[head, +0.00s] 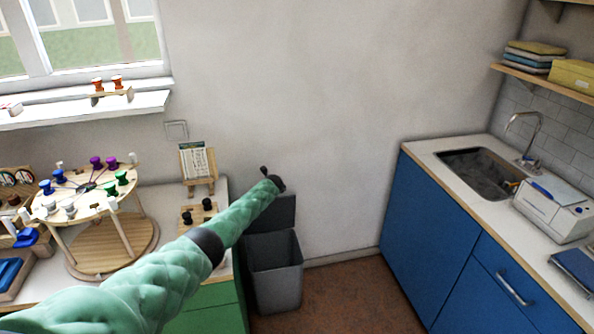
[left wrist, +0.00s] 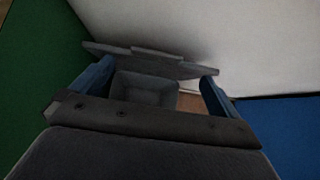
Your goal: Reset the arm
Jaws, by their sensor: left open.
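My left arm, in a green quilted sleeve, reaches in from the lower left in the head view. It stretches towards the wall, and its small dark gripper (head: 272,178) is in front of the wall, over the raised lid of a grey bin. In the left wrist view the two blue fingers of my left gripper (left wrist: 153,88) stand wide apart with nothing between them. The open bin (left wrist: 145,90) shows beyond and between the fingers. My right gripper is in neither view.
The grey bin (head: 273,278) stands on the floor beside a green cabinet (head: 207,312). At left, a round two-tier wooden stand (head: 110,262) holds coloured spools on a white worktop. A small easel (head: 199,163) stands behind. A blue cabinet (head: 425,220) with a sink is at right.

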